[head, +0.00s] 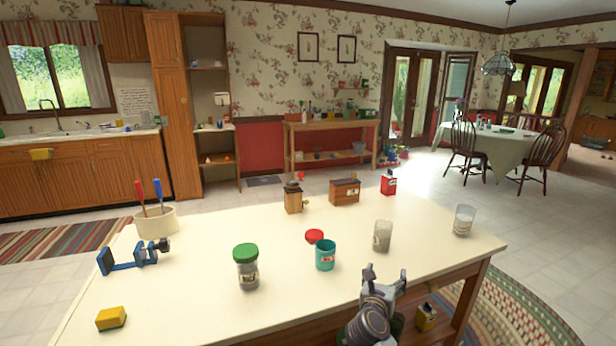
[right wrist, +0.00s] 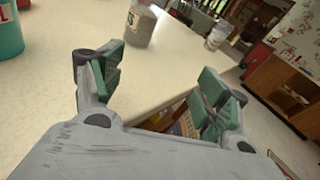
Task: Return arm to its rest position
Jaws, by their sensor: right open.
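My right gripper (head: 385,280) is at the front edge of the cream-topped table (head: 190,290), at the lower middle of the head view. Its fingers are apart and nothing is between them. In the right wrist view my right gripper (right wrist: 160,85) shows its two green-padded fingers spread, with the table edge and floor beyond. My left gripper is not in the head view.
Further off are a green-lidded jar (head: 246,268), another glass (head: 463,220), a yellow sponge (head: 111,318) and a blue clamp (head: 125,262).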

